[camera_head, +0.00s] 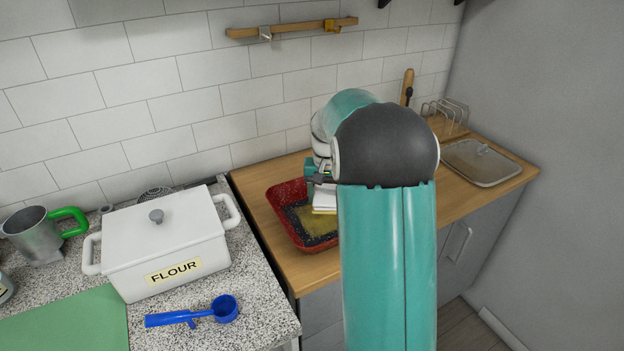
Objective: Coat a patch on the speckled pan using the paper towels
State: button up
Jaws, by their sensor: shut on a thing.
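The speckled pan (276,201) is red-walled with a dark speckled floor, and it sits on the wooden worktop. A yellowish patch (318,222) shows on its floor. My gripper (321,184) is over the pan, shut on the paper towels (325,201), a white folded pad with a yellowish lower edge. The pad is low in the pan; I cannot tell whether it touches the floor. My teal arm hides the right part of the pan and much of the gripper.
Left on the speckled counter are a white flour box (168,243), a blue scoop (205,312), a metal mug (37,235) and a green board (65,325). A lidded tray (482,163) and wire rack (444,112) stand right. A tiled wall with a rail (290,28) is behind.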

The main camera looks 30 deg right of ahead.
aim_at(325, 194)
jog(key=shift+d+r, duration=0.15)
jog(key=shift+r, duration=2.55)
jog(key=shift+a, duration=0.2)
